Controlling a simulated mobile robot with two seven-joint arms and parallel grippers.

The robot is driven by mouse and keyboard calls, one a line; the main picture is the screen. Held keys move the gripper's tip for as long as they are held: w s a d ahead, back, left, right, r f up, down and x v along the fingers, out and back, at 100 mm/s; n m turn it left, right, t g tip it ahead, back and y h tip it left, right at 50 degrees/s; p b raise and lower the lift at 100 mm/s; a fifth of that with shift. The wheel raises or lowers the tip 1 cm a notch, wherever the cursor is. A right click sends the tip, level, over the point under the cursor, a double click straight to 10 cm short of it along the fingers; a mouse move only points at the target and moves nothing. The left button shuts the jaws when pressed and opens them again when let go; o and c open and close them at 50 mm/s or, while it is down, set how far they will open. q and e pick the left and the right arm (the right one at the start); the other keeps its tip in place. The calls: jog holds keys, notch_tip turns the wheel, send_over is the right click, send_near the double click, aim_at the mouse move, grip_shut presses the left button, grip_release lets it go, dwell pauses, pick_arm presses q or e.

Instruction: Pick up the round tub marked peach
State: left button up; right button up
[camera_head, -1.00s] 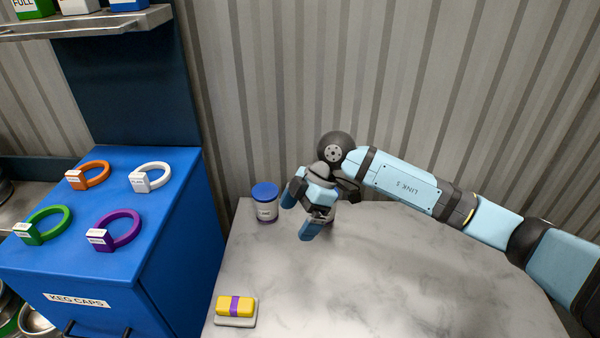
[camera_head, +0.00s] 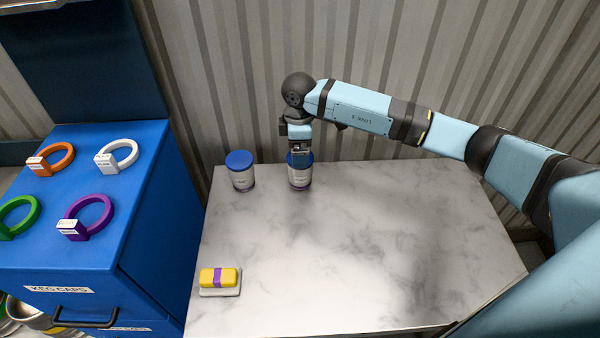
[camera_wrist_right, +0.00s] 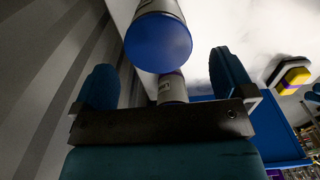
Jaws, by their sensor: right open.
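Two round tubs with blue lids and pale labels stand upright at the back of the marble table. The left tub (camera_head: 242,178) stands clear; the right tub (camera_head: 300,178) is partly covered by my right gripper (camera_head: 300,156). The label print is too small to read, so I cannot tell which is marked peach. In the right wrist view a near tub (camera_wrist_right: 159,40) has its blue lid between and just beyond the open fingers of my right gripper (camera_wrist_right: 165,75). The other tub (camera_wrist_right: 173,88) shows behind it. I cannot tell whether the fingers touch. My left gripper is out of view.
A yellow block with a purple band (camera_head: 217,278) sits on a small grey plate at the table's front left. The marble table (camera_head: 380,250) is otherwise clear. A blue cabinet (camera_head: 150,240) with coloured rings stands at left. A corrugated wall (camera_head: 420,70) rises close behind.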

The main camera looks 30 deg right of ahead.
aim_at(300, 171)
notch_tip(300, 171, down, 5)
jog(key=shift+d+f, duration=0.1)
jog(key=c, duration=1.3)
